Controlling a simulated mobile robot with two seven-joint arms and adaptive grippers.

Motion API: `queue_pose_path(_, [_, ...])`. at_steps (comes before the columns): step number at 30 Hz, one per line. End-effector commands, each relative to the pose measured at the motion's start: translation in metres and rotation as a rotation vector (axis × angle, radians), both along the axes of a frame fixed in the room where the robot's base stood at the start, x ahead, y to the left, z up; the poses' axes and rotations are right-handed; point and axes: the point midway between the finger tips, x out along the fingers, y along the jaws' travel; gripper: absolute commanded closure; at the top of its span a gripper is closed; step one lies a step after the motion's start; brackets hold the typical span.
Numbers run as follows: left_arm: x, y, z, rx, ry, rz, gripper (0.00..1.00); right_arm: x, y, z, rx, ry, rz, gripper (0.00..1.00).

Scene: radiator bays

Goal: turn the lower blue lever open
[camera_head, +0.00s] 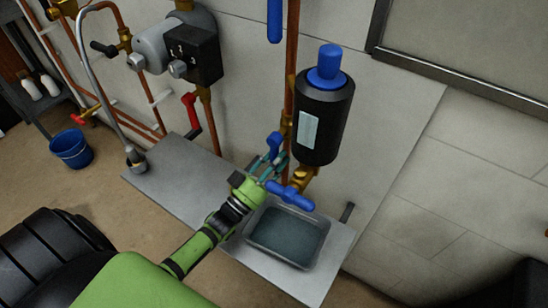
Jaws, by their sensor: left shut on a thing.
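The lower blue lever (274,146) is on the copper pipe left of the black cylinder and points roughly along the pipe. My left gripper (272,162) reaches in from the lower left and is shut on this lever. The fingers hide its lower part and some of its valve body. An upper blue lever (275,20) lies along the same pipe at the top of the view. My right gripper is not in view.
A black cylinder with a blue cap (320,115) stands close right of the gripper. A blue handle (290,195) sits on brass fittings below it. A grey tray (285,237) is underneath. A red lever (191,112) and pump (175,50) are to the left.

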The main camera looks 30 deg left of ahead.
Motion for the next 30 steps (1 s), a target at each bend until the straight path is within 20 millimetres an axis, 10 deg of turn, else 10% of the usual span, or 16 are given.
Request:
queue_pose_path(15, [0.0006,-0.0014,0.0024,-0.028,-0.002,-0.002,1.00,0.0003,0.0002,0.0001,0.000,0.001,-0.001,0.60])
queue_pose_path(16, [0.0005,-0.0015,0.0025,-0.028,-0.003,-0.002,0.55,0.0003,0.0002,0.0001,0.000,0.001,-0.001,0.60])
queue_pose_path(17, [0.0005,-0.0015,0.0025,-0.028,-0.003,-0.002,0.43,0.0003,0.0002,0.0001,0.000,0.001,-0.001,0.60])
queue_pose_path(30, [-0.0067,0.0006,-0.0028,-0.019,0.002,0.000,0.41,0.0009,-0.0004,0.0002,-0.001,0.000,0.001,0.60])
